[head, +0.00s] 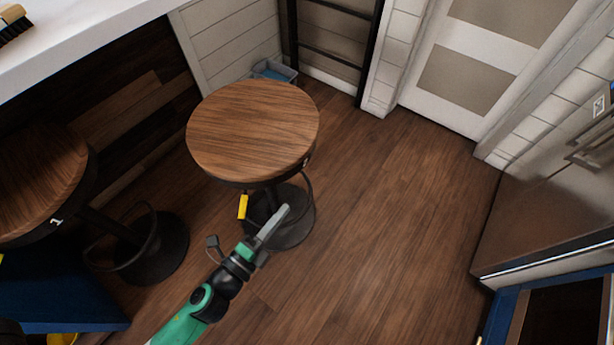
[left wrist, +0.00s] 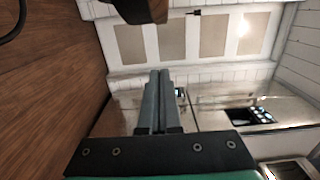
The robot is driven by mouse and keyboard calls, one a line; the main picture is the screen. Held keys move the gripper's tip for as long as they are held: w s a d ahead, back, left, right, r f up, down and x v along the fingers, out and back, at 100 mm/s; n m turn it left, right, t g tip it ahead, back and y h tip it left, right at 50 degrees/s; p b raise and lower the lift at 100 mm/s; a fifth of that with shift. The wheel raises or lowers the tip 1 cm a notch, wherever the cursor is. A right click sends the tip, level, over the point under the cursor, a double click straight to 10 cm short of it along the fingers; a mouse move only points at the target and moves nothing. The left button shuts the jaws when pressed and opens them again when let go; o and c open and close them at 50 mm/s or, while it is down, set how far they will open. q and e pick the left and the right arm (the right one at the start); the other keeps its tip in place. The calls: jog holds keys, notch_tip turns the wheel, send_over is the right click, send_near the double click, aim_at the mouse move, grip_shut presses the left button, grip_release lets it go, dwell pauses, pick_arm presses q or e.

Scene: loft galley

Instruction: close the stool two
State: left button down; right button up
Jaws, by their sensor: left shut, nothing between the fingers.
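Stool two (head: 252,130) stands upright in the middle of the head view, with a round brown wooden seat, a dark rim and a round black base (head: 300,232). A small mark on its right rim is too small to read. A yellow piece (head: 243,206) shows just below the seat at the front left. My left gripper (head: 286,209) is shut and empty, low beside the stool and in front of its base; I cannot tell whether it touches. In the left wrist view its fingers (left wrist: 160,100) are together, with a dark-edged wooden part (left wrist: 141,10) above. My right gripper is out of view.
A stool marked 1 (head: 38,180) stands at the left by the white counter (head: 80,35). A grey bin (head: 274,70) and a dark ladder-like frame (head: 335,45) are behind. The wooden floor (head: 400,220) to the right is clear, up to the steel fridge (head: 545,215).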

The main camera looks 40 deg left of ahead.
pick_arm(q)
jog(key=w+a+p, duration=0.1)
jog(key=w+p, duration=0.1)
jog(key=w, duration=0.1)
jog(key=w+a+p, duration=0.2)
jog(key=w+p, duration=0.1)
jog(key=w, duration=0.1)
jog(key=w+a+p, duration=0.2)
jog(key=w+p, duration=0.1)
jog(key=shift+w+a+r, duration=0.1)
jog(key=shift+w+r, duration=0.05)
jog(key=shift+w, duration=0.15)
jog(key=shift+a, duration=0.1)
dwell(0.4)
